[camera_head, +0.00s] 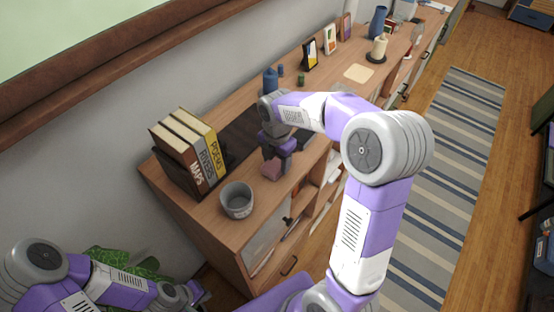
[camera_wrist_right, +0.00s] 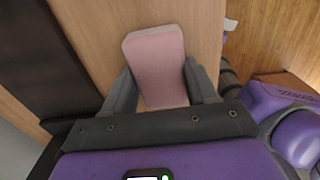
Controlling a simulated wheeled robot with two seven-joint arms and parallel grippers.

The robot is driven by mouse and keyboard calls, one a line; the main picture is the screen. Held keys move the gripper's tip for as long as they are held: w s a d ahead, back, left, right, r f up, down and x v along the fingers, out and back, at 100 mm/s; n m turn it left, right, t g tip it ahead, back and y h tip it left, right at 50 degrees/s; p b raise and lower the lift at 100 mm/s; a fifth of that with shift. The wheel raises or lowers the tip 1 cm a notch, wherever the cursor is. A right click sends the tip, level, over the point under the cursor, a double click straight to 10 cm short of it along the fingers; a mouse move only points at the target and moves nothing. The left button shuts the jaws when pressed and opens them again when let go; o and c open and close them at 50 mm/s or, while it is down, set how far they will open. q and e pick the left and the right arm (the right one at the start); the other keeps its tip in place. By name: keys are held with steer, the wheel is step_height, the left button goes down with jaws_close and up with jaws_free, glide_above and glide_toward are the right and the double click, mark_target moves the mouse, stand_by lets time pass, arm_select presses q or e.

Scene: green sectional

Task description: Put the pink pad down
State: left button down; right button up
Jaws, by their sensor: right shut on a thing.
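The pink pad (camera_head: 271,170) is held in my right gripper (camera_head: 277,155), over the wooden cabinet top (camera_head: 222,172) near its front edge. In the right wrist view the pad (camera_wrist_right: 156,62) stands between the two grey fingers of my right gripper (camera_wrist_right: 162,82), which are shut on its sides. The wood surface shows beyond it. I cannot tell whether the pad touches the wood. My left gripper (camera_head: 192,294) is low at the lower left, away from the pad; its fingers are too small to read.
A grey bowl (camera_head: 237,200) stands close to the left of the pad. A blue vase (camera_head: 270,80) and picture frames stand farther along. A striped rug (camera_head: 440,190) covers the floor.

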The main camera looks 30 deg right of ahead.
mark_target(275, 162)
steer(key=o, duration=1.4)
steer(key=shift+f, duration=0.15)
steer(key=shift+f, duration=0.15)
steer(key=r, duration=0.7)
steer(key=shift+w+a+r+b, duration=0.1)
steer(key=shift+a+r+b, duration=0.2)
steer(key=shift+b, duration=0.05)
